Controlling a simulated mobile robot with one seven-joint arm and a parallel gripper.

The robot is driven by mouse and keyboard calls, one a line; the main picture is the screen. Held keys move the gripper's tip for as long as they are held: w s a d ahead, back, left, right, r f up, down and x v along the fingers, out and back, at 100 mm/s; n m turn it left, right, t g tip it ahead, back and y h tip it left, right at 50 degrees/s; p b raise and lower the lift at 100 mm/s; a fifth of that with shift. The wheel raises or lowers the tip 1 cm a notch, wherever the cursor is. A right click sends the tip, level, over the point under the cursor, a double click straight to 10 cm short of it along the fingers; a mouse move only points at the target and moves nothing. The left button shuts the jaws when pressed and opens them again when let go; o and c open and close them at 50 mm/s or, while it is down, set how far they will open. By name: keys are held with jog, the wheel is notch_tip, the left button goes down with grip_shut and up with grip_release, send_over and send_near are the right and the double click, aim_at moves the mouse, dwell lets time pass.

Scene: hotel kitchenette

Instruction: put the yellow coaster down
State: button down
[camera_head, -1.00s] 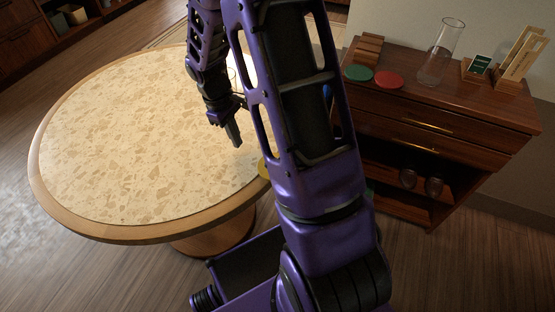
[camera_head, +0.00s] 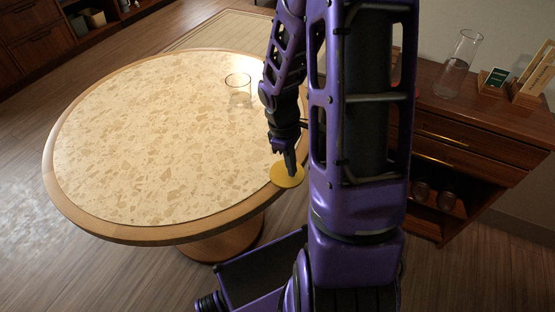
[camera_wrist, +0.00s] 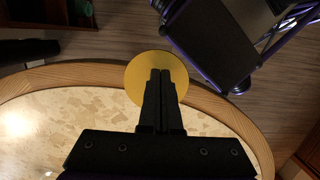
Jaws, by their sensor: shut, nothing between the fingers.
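The yellow coaster (camera_head: 284,181) is a flat round disc at the right front edge of the round table (camera_head: 150,140), over its wooden rim and partly past the edge. In the wrist view the coaster (camera_wrist: 137,82) shows behind my fingers, across the wood rim. My gripper (camera_head: 291,170) points down with its tips at or just above the coaster; I cannot tell if they touch it. In the wrist view my gripper (camera_wrist: 160,76) has its two fingers together with nothing between them. The fingers hide the coaster's middle.
A clear glass (camera_head: 238,88) stands on the table's far right part; the rest of the tabletop is bare. A wooden cabinet (camera_head: 480,120) on the right carries a glass cylinder (camera_head: 458,65) and wooden holders with cards (camera_head: 495,78). My arm covers part of the cabinet.

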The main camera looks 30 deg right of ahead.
jog(key=shift+a+f, duration=0.15)
jog(key=shift+f, duration=0.5)
jog(key=shift+f, duration=0.1)
